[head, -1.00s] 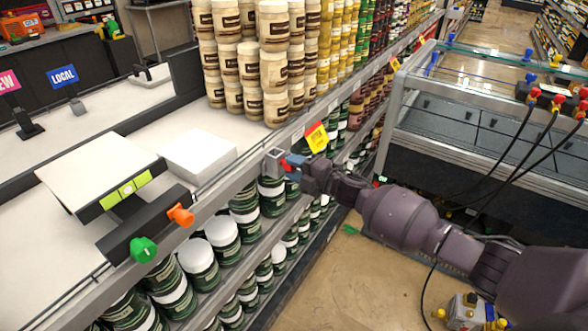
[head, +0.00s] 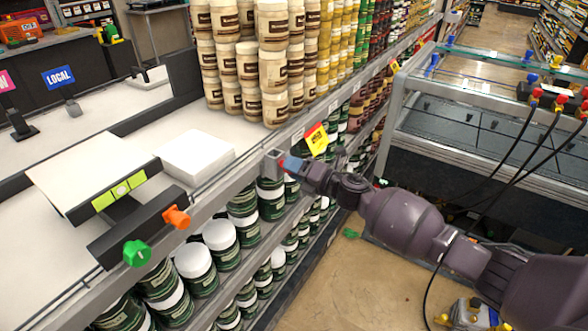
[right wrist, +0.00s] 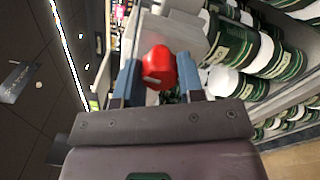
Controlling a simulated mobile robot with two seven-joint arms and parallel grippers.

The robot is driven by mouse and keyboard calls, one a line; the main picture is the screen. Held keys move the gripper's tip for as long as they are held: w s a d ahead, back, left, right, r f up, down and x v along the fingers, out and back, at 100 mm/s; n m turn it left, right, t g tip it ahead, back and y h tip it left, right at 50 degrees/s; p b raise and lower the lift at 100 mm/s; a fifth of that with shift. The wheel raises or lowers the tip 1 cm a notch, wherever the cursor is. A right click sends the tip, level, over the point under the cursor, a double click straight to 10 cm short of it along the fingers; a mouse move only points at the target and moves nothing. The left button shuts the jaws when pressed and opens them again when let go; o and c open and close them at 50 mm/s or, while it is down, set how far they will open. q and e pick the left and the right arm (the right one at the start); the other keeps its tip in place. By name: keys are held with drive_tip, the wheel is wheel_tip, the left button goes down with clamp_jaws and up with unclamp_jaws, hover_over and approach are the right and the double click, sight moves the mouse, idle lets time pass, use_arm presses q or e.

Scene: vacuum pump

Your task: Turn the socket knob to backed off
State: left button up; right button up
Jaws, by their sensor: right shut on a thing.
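A red knob (right wrist: 158,66) sits on a small grey square socket block (head: 272,160) at the front edge of the shelf. My right gripper (right wrist: 163,78) is shut on the red knob, with one blue finger on each side of it in the right wrist view. In the head view my right gripper (head: 287,164) reaches the block from the right and hides most of the knob. Any mark showing the knob's setting cannot be made out. My left gripper is not in view.
A dark box with a green knob (head: 137,253) and an orange knob (head: 177,217) stands left of the block. Stacked jars (head: 273,65) stand behind it, and dark green jars (head: 221,240) fill the shelf below. A yellow tag (head: 316,139) is close above my gripper.

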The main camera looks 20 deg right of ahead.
idle(0.3)
drive_tip(key=o, duration=0.9)
drive_tip(key=v, duration=1.1)
drive_tip(key=shift+w, duration=0.1)
